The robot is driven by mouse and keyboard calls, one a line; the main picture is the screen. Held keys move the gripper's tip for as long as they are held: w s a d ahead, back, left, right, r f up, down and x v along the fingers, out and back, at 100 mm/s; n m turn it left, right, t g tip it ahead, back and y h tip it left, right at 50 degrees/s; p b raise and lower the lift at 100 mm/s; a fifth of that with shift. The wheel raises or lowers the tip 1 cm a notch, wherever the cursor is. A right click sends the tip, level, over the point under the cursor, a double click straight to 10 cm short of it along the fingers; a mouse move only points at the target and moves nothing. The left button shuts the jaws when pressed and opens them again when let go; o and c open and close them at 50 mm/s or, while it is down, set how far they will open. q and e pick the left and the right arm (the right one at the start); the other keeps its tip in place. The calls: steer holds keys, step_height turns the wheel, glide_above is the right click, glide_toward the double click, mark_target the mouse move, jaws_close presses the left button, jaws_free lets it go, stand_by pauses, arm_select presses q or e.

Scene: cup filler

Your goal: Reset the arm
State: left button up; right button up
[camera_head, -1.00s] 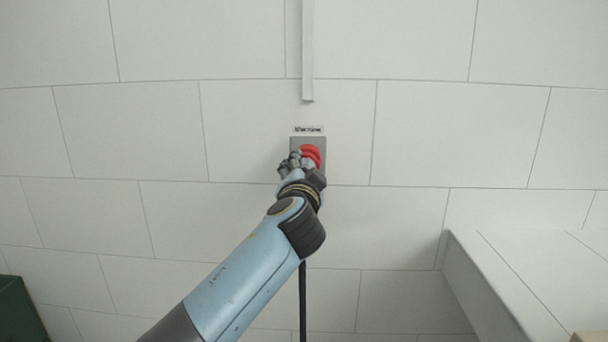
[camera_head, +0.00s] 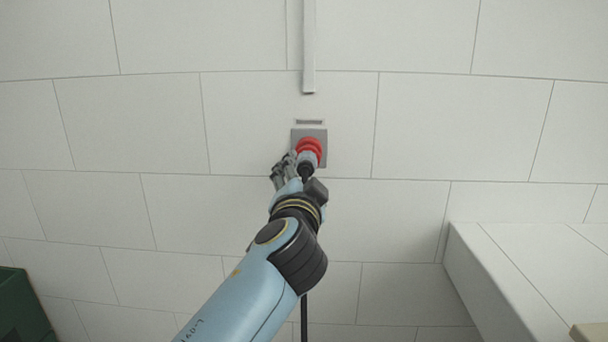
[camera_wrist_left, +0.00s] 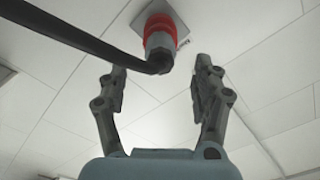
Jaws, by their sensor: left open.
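My left gripper (camera_head: 285,172) is in front of the wall, just left of and below a red socket (camera_head: 310,147) on a grey plate (camera_head: 322,160). A grey plug (camera_head: 308,159) with a black cable sits at the socket. In the left wrist view my left gripper (camera_wrist_left: 157,82) is open, with its two fingers apart and nothing between the tips. There the plug (camera_wrist_left: 159,46) is at the red socket (camera_wrist_left: 160,25), beyond the fingertips and apart from them. The black cable (camera_wrist_left: 80,40) runs from the plug to the upper left. My right gripper is not in view.
The tiled wall (camera_head: 130,120) fills most of the head view. A vertical trunking strip (camera_head: 308,50) ends above the plate. A pale ledge (camera_head: 510,270) juts out at lower right. A dark green box (camera_head: 20,305) is at lower left.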

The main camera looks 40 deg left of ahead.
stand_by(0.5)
arm_select(q)
steer(key=s+f+m+g+h+b, duration=0.15)
steer(key=s+f, duration=0.35)
steer(key=f, duration=0.8)
steer(key=s+d+f+g+h, duration=0.1)
steer(key=s+f+g+h, duration=0.3)
steer(key=f, duration=1)
steer(key=s+f+g, duration=0.2)
steer(key=s+f, duration=0.4)
steer(key=f, duration=0.7)
steer(key=s+f+n+g+h, duration=0.1)
steer(key=s+f+g, duration=0.1)
steer(key=s+f, duration=0.4)
steer(key=s+f+n+g, duration=0.1)
steer(key=s+f, duration=0.6)
steer(key=s, duration=1)
steer(key=s+f+n+g+h, duration=0.1)
steer(key=s+f+n+g, duration=0.1)
steer(key=s+f+g, duration=0.2)
steer(key=s+f, duration=0.3)
steer(key=s, duration=0.5)
steer(key=shift+s+d+h+b, duration=0.2)
steer(key=shift+d+h+b, duration=0.15)
steer(key=shift+d, duration=0.05)
steer(key=shift+w+r, duration=0.1)
steer(key=shift+w, duration=0.15)
steer(key=shift+c, duration=0.5)
